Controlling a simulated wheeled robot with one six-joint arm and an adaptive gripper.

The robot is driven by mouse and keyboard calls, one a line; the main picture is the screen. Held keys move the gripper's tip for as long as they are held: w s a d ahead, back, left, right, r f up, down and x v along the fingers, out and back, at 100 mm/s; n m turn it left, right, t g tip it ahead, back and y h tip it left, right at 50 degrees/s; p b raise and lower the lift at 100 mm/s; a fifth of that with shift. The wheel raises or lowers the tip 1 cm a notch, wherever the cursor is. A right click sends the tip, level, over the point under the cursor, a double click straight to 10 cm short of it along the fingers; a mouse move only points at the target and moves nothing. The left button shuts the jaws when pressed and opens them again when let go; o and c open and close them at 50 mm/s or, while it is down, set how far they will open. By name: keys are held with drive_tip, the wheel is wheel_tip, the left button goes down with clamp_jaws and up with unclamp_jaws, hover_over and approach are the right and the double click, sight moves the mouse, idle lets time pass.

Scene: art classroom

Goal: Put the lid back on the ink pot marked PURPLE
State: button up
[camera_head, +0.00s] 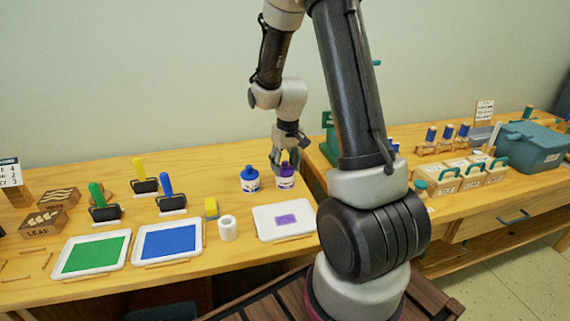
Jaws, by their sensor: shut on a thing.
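My gripper (284,160) is at the back of the wooden table, right above the white ink pot with a purple band (285,183). It is shut on a small purple lid (287,169), which is at the mouth of the pot. I cannot tell whether the lid touches the pot's rim. The fingers partly hide the lid. The pot stands upright, and the lettering on it is too small to read. A second white ink pot with a blue lid (250,179) stands upright just to the left.
Trays of green (94,254), blue (168,240) and purple (263,232) stand along the front. My arm hides part of the table's right.

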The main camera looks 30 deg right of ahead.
drive_tip(key=shift+f, duration=0.15)
idle(0.7)
drive_tip(key=o, duration=0.8)
drive_tip(key=o, duration=0.5)
drive_tip(key=shift+r, duration=3.55)
drive_tip(key=shift+c, duration=0.6)
clamp_jaws()
